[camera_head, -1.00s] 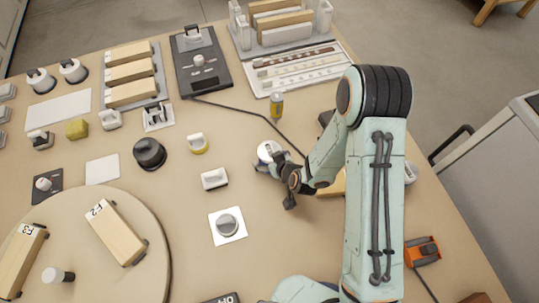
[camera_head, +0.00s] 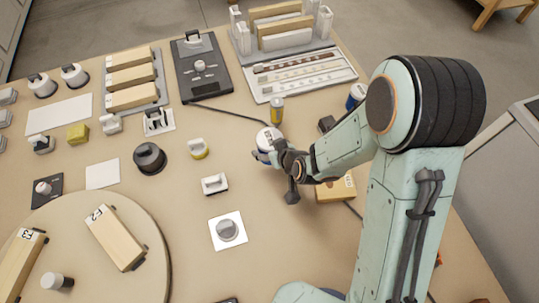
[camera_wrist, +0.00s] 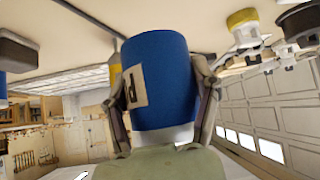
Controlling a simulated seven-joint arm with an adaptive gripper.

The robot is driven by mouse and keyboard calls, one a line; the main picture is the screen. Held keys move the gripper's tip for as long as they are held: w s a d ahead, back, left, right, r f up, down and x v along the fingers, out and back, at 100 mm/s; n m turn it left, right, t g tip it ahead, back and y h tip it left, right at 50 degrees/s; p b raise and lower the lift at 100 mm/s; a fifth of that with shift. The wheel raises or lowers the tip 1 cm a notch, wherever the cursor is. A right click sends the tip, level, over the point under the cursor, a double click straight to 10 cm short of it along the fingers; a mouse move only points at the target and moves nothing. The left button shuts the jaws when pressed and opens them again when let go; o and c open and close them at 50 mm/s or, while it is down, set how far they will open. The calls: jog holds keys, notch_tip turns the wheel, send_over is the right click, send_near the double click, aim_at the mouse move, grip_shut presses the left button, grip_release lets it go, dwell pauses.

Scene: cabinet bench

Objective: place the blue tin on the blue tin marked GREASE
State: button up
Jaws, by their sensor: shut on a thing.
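A blue tin with a pale label (camera_wrist: 160,80) is between the fingers of my gripper (camera_wrist: 163,105) in the wrist view, and the gripper is shut on it. One letter shows on the label; the rest is hidden. In the head view its white top (camera_head: 268,138) shows at my gripper (camera_head: 266,152), near the middle of the bench. I cannot tell whether its base touches the bench. Another blue tin with a white top (camera_head: 357,95) stands behind my arm at the right, partly hidden. I cannot read GREASE on it.
A small yellow-grey can (camera_head: 277,108) stands just behind the held tin. A slotted tray (camera_head: 305,72) lies at the back. A wooden block (camera_head: 336,188) lies under my forearm. A yellow-based knob (camera_head: 198,148) and a white handle piece (camera_head: 215,184) stand to the left.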

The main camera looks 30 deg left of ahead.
notch_tip(320, 180, up, 2)
jog(key=shift+s+d+f+m, duration=0.2)
jog(key=shift+d+f+m, duration=0.05)
jog(key=shift+f+m, duration=0.15)
jog(key=w+d+m, duration=0.1)
jog(key=w+d+t+h, duration=0.1)
jog(key=w, duration=0.1)
jog(key=w+d+r+m, duration=0.1)
jog(key=w, duration=0.1)
jog(key=shift+r+m+t+h, duration=0.1)
jog(key=shift+m+t+h, duration=0.2)
jog(key=shift+t+h, duration=0.1)
jog(key=w+d+r+m+t+h, duration=0.2)
jog(key=w+d+r+m+h, duration=0.3)
jog(key=w+d+r, duration=0.7)
jog(key=m, duration=0.1)
send_over(357, 99)
jog(key=w, duration=0.2)
jog(key=shift+y, duration=0.4)
notch_tip(357, 99, down, 10)
jog(key=shift+d+f, duration=0.1)
jog(key=shift+d, duration=0.05)
jog(key=shift+w+f, duration=0.45)
jog(key=shift+f, duration=0.05)
jog(key=shift+w+f, duration=0.1)
jog(key=shift+f, duration=1.4)
